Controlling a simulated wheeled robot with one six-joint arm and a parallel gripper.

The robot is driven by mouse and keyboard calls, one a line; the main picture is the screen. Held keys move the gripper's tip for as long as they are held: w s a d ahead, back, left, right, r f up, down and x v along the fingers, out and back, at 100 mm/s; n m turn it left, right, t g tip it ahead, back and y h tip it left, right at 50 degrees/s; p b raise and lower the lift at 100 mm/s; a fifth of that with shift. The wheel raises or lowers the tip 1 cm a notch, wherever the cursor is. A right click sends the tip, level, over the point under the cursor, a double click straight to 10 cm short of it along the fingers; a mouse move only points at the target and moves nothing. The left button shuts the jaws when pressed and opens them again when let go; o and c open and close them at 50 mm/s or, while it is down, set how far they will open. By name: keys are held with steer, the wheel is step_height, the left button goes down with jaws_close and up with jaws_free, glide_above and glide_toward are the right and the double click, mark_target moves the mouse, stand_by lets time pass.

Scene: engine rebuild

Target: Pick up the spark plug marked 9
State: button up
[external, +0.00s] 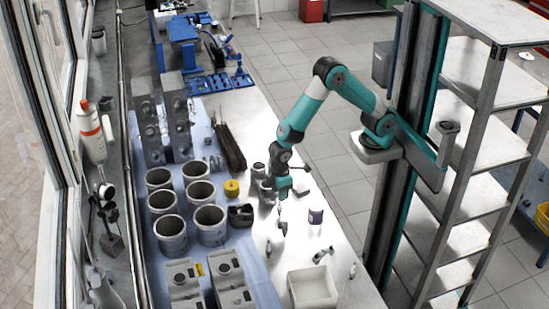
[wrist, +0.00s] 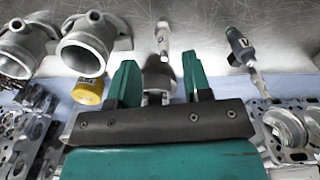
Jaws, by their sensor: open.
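My gripper (external: 281,194) hangs over the bench, pointing down. In the wrist view my gripper (wrist: 158,64) is open, with its two green fingers apart. A grey, round metal part (wrist: 158,77) shows between and beyond the fingers, partly hidden by the gripper body; I cannot tell how far below it is. A pale, slim spark-plug-like part (wrist: 162,38) lies just past it. A darker plug-like part with a pale tip (wrist: 243,54) lies to the right, outside the fingers. I cannot read a 9 on any part.
Two grey metal housings (wrist: 95,48) and a yellow cap (wrist: 88,91) lie left of the fingers. Metal engine parts (wrist: 285,130) are at lower right. In the external view, several cylinder sleeves (external: 171,236) stand left and a white bin (external: 312,289) stands at the front.

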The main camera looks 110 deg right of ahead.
mark_target(280, 207)
steer(key=shift+w+a+f+p, duration=0.1)
steer(key=shift+f+p, duration=0.5)
steer(key=shift+f, duration=0.8)
steer(key=shift+w+a+f+p, duration=0.1)
steer(key=shift+f+p, duration=0.45)
steer(key=shift+f, duration=0.85)
jaws_close()
